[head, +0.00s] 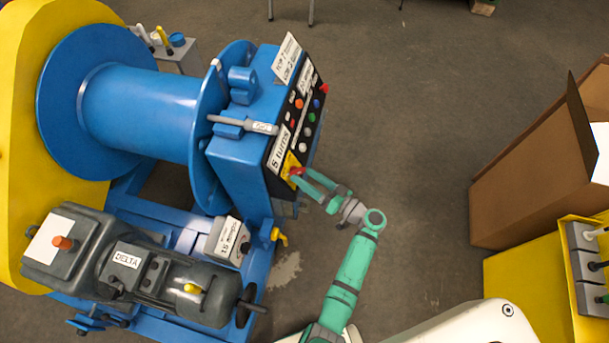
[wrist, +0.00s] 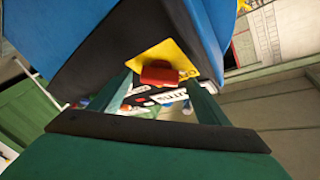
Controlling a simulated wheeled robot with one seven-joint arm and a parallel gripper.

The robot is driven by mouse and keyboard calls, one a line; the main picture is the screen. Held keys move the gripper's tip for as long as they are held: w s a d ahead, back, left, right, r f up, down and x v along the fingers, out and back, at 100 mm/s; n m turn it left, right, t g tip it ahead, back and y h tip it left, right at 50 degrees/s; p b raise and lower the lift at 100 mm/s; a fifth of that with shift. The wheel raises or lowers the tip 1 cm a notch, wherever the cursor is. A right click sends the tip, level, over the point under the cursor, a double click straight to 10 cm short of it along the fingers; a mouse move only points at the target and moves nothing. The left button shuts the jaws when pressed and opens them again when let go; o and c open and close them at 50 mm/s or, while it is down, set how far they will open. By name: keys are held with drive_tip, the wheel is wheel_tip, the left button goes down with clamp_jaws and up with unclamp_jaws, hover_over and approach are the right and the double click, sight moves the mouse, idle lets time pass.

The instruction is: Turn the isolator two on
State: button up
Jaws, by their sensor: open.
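A red switch handle on a yellow plate (head: 289,165) sits at the lower end of the black control panel on the blue machine. In the wrist view the red handle (wrist: 160,74) stands out from its yellow plate (wrist: 172,52), ahead of and between my fingers. My gripper (head: 303,176) is open, with its green fingers at the red handle; I cannot tell whether they touch it. The wrist view shows my gripper (wrist: 158,95) with a finger on either side of the handle. No label reading "isolator two" is legible.
Several coloured buttons sit on the panel (head: 295,115) above the handle. The blue drum (head: 140,110) and a grey motor (head: 150,270) marked DELTA stand left. A brown carton (head: 530,170) and a yellow box (head: 530,285) are right. Floor between is clear.

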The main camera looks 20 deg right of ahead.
drive_tip(key=shift+w+a, duration=0.35)
drive_tip(key=shift+w, duration=0.2)
drive_tip(key=c, duration=1.1)
